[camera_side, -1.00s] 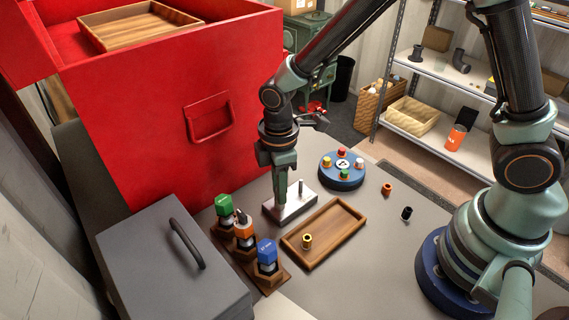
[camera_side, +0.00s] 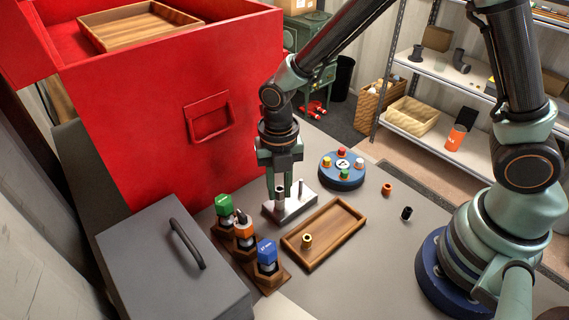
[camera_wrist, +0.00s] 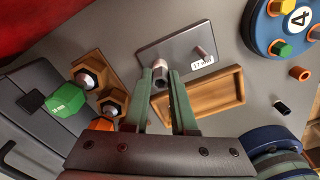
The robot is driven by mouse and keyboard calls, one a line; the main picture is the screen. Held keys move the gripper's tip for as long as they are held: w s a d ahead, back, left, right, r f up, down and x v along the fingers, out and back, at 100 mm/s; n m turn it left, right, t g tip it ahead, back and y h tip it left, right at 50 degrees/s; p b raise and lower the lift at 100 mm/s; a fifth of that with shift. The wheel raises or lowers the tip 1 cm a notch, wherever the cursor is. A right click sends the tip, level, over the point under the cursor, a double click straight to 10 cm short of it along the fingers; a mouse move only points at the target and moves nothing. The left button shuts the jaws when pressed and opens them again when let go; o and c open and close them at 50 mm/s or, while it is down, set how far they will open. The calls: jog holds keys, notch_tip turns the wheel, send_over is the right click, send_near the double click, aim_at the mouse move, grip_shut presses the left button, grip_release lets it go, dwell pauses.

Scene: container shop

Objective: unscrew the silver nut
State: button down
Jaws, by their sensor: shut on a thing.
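The silver nut (camera_wrist: 160,72) is on a post of the metal plate (camera_side: 302,204), on the side away from the bare post (camera_side: 301,188). My gripper (camera_side: 279,189) points down over the plate and is shut on the nut, with one finger on each side. In the wrist view my gripper's fingers (camera_wrist: 159,76) flank the nut, and the bare post (camera_wrist: 202,53) stands beside a small label. The fingers partly hide the nut in the side view.
A blue round holder (camera_side: 328,178) stands behind. Sockets in a wooden rack (camera_side: 279,284) and a grey box (camera_side: 150,250) are to the left. Orange (camera_side: 386,189) and black (camera_side: 406,213) pieces lie right.

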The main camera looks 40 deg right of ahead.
jog(key=shift+n, duration=1.2)
jog(key=c, duration=0.6)
grip_release()
jog(key=shift+c, duration=1.6)
